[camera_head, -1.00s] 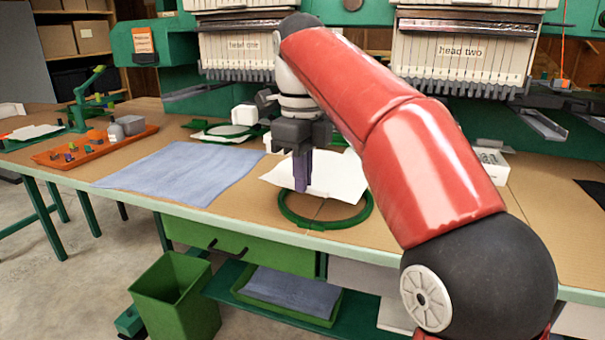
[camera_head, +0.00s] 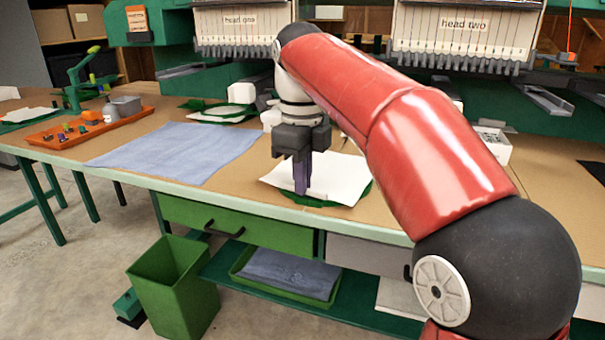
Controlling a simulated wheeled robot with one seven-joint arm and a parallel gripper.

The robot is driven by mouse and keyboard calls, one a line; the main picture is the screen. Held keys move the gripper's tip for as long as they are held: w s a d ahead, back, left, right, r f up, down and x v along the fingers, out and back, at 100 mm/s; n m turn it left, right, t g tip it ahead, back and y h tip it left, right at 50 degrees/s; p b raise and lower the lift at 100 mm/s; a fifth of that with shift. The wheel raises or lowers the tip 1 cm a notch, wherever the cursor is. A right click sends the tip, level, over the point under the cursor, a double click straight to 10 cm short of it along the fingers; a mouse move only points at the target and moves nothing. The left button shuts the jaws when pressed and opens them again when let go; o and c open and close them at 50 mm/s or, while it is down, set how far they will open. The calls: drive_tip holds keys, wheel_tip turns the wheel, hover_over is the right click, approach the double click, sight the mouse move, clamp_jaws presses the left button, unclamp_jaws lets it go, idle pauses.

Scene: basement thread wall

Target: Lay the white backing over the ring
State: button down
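The white backing (camera_head: 339,178) lies over the green ring (camera_head: 366,192) near the front edge of the table. The ring shows only as green bits along the right and front of the sheet; the rest is hidden under it. My gripper (camera_head: 301,190) points down at the left front part of the backing, its dark fingers at or just above the sheet. The fingers look close together, but I cannot tell whether they pinch the backing.
A blue-grey cloth (camera_head: 178,152) lies flat to the left. An orange tray (camera_head: 90,130) with small items is further left. Embroidery heads stand behind, with a white box (camera_head: 493,143) at right. A green bin (camera_head: 172,285) stands on the floor.

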drive_tip(key=shift+p, duration=0.3)
idle(0.5)
drive_tip(key=c, duration=1.5)
unclamp_jaws()
drive_tip(key=shift+c, duration=0.2)
